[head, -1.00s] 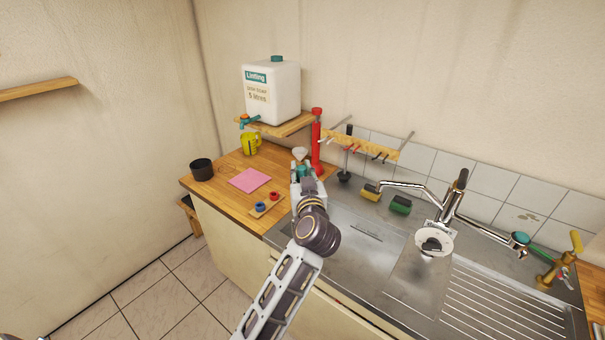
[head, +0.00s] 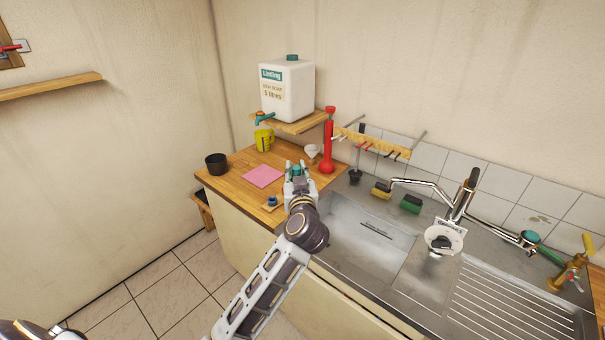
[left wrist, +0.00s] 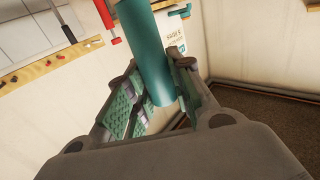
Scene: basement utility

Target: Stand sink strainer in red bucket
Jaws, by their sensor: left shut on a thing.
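My left gripper (head: 297,166) is above the front of the wooden counter, near the left end of the sink. It is shut on a teal cylinder (left wrist: 150,50), which shows large between its fingers in the left wrist view. In the head view only a bit of teal shows between the fingers. I cannot tell whether this cylinder is part of the sink strainer. No red bucket is recognisable in either view. My right gripper is not in view.
On the wooden counter are a black pot (head: 216,164), a pink cloth (head: 262,176), a yellow jug (head: 264,139) and a blue ring (head: 272,201). A red upright tool (head: 328,150) stands behind my gripper. The steel sink (head: 365,225) lies to its right.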

